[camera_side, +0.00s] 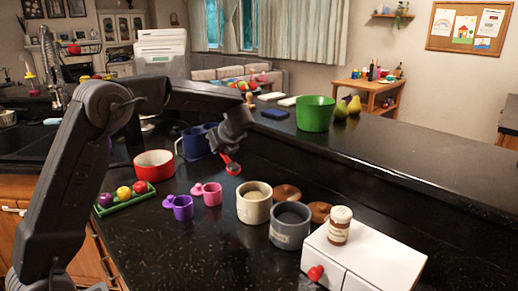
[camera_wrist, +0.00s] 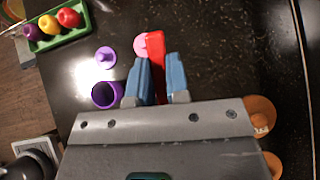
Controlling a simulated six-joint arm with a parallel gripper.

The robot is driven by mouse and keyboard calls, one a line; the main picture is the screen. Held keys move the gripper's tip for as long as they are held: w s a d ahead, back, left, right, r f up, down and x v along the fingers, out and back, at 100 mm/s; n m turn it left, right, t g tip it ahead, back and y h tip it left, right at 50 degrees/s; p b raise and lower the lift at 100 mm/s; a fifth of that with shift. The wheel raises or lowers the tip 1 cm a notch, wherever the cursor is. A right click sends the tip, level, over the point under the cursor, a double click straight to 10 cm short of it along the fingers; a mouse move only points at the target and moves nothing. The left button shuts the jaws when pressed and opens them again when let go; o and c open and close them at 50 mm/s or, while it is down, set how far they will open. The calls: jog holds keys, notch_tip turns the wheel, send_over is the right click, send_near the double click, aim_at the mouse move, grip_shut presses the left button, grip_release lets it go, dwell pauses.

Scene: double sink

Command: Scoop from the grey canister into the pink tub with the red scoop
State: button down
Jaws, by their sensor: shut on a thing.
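My gripper (camera_wrist: 160,78) is shut on the red scoop (camera_wrist: 156,52), between its two blue fingers. In the side view the scoop (camera_side: 232,168) hangs below my gripper (camera_side: 228,150), above the counter, behind and right of the pink tub (camera_side: 211,195). Whether the scoop holds anything I cannot tell. The grey canister (camera_side: 290,227) stands open to the right, with grey contents inside. In the wrist view a pink lid (camera_wrist: 139,46) shows beside the scoop; the pink tub and grey canister are not visible there.
A cream canister (camera_side: 254,206) stands between the pink tub and the grey canister. A purple tub (camera_side: 182,208) is at left, near a green tray (camera_side: 126,199) of fruit. A white box (camera_side: 372,256) bearing a jar (camera_side: 339,226) stands at right. Brown lids (camera_side: 287,192) lie behind the canisters.

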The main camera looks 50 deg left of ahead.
jog(key=s+a+f+n+g+h, duration=0.1)
jog(key=s+a+n+g+h, duration=0.1)
jog(key=s+a+n+g, duration=0.35)
jog(key=shift+s+a+f+t, duration=0.55)
jog(key=shift+a+f, duration=0.45)
jog(key=shift+f, duration=1.55)
jog(key=w+d+r+g+y, duration=0.1)
jog(key=d+r+g+y, duration=0.2)
jog(key=y, duration=0.6)
jog(key=shift+w+d+r, duration=0.2)
jog(key=shift+d+r, duration=0.1)
jog(key=shift+r, duration=0.55)
notch_tip(320, 180, up, 4)
